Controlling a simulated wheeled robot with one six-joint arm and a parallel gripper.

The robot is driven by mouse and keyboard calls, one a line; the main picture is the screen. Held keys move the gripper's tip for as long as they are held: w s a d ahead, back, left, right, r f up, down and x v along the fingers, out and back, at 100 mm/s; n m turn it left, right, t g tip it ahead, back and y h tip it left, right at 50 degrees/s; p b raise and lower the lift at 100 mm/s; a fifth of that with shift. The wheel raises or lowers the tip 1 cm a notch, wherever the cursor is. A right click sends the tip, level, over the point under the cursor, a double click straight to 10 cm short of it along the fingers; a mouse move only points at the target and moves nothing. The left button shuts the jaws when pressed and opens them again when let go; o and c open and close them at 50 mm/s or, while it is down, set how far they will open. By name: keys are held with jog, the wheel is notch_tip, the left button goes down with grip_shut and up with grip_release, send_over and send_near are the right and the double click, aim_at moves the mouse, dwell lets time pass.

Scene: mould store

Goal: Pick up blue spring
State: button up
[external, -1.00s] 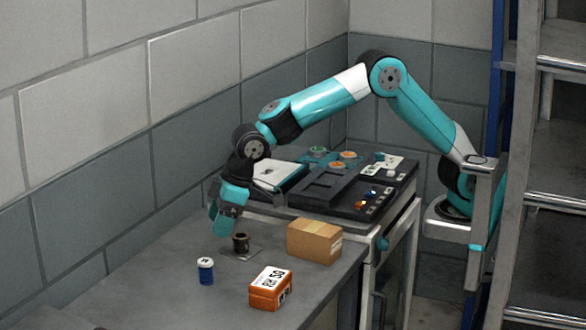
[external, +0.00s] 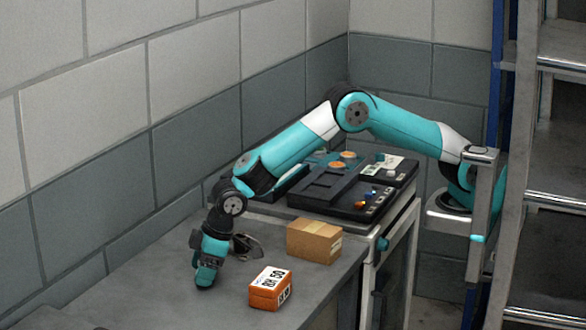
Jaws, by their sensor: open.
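My gripper (external: 204,281) points down low over the left part of the grey bench, at the spot where a small blue cylinder with a white, marked top stood a second ago. That cylinder, likely the blue spring, is now hidden by the gripper. My gripper is open; whether its fingers are around or only above the cylinder cannot be told from this view.
An orange box with a white label (external: 270,288) stands to the right of my gripper. A cardboard box (external: 314,241) is behind it. A black machine panel (external: 340,188) sits further back. The brick wall is on the left; the bench front is clear.

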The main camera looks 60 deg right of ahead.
jog(key=c, duration=1)
jog(key=shift+r, duration=0.1)
jog(key=shift+c, duration=0.2)
